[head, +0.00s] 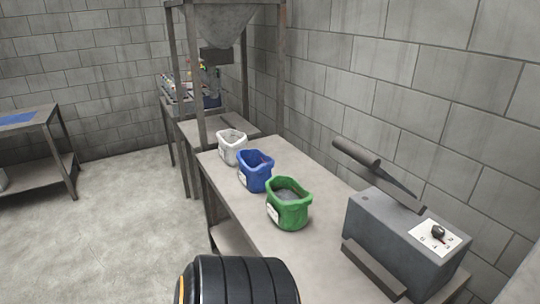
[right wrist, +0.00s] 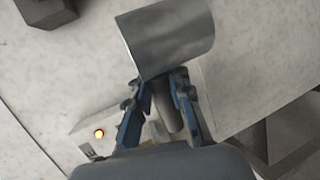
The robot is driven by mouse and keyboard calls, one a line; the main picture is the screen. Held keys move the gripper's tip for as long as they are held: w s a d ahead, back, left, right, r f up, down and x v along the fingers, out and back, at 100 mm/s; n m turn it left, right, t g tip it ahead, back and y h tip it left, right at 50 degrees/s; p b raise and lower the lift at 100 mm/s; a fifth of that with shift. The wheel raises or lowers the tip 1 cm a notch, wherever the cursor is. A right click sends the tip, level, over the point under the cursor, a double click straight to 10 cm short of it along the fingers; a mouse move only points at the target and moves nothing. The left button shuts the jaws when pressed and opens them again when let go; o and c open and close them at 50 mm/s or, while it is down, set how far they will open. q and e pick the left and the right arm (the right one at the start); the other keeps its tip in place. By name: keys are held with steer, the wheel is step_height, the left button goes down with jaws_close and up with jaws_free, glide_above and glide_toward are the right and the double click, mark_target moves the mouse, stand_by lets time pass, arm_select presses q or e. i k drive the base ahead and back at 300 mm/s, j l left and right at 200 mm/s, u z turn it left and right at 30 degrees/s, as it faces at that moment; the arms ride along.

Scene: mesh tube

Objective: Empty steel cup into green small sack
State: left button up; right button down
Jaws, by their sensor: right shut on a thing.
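The green small sack (head: 288,205) stands open on the long table, nearest of three sacks, with grey material visible inside it. The steel cup (right wrist: 172,38) shows in the right wrist view as a smooth metal cylinder lying sideways in the picture, just beyond the fingertips. My right gripper (right wrist: 162,84) is shut on the cup, with a dark handle-like part between its fingers. The cup's inside is hidden, so I cannot tell what it holds. Neither the cup nor my grippers show in the head view.
A blue sack (head: 255,171) and a white sack (head: 232,147) stand behind the green one. A grey sealer machine (head: 402,238) with a lever arm stands at the right. A metal hopper (head: 222,20) rises at the back. Bare tabletop (head: 245,219) lies left of the green sack.

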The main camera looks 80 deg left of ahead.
mark_target(288, 201)
steer(key=k+j+u, duration=0.15)
steer(key=j, duration=0.8)
steer(key=k+j+u, duration=0.2)
steer(key=j, duration=0.75)
steer(key=j+u, duration=0.15)
steer(key=j, duration=0.8)
